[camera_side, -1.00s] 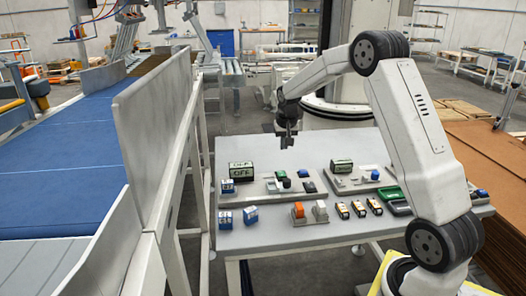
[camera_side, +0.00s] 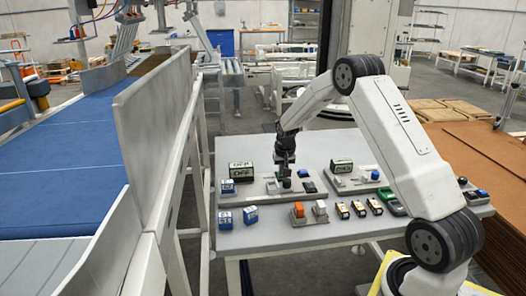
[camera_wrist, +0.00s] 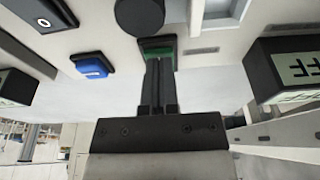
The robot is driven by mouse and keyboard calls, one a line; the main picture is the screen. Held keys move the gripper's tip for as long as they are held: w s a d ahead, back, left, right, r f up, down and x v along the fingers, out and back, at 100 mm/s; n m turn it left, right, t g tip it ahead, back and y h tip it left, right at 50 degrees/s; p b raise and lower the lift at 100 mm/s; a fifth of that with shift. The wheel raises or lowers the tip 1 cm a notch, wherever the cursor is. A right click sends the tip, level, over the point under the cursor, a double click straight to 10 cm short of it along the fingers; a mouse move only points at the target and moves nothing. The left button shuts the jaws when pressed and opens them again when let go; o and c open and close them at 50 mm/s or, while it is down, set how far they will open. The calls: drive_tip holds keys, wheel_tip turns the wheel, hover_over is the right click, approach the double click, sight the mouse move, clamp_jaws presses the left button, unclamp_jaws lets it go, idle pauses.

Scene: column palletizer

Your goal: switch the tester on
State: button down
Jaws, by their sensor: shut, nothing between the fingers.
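The tester on the left of the table has a grey base plate (camera_side: 268,188) and a dark box with a display (camera_side: 240,171) that reads OFF. In the wrist view its display (camera_wrist: 299,70) is cut off and shows FF. My gripper (camera_side: 285,174) is shut and empty, pointing down over this plate. In the wrist view my fingertips (camera_wrist: 159,62) are at a green part (camera_wrist: 158,43) on the plate and partly hide it. I cannot tell whether they touch it. A round black knob (camera_wrist: 140,14) is right beside the green part.
A second panel (camera_side: 352,184) with its own display box (camera_side: 342,166) and a blue button (camera_side: 375,174) stands to the right. Blue-and-white blocks (camera_side: 250,214), an orange switch (camera_side: 298,209) and several small parts line the front. The table's back is clear.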

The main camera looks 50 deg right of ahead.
drive_tip(key=shift+s+a+f, duration=0.15)
drive_tip(key=shift+f, duration=0.25)
drive_tip(key=shift+r, duration=0.1)
idle(0.3)
drive_tip(key=shift+w+d+r, duration=0.3)
drive_tip(key=shift+w+d, duration=0.2)
idle(0.4)
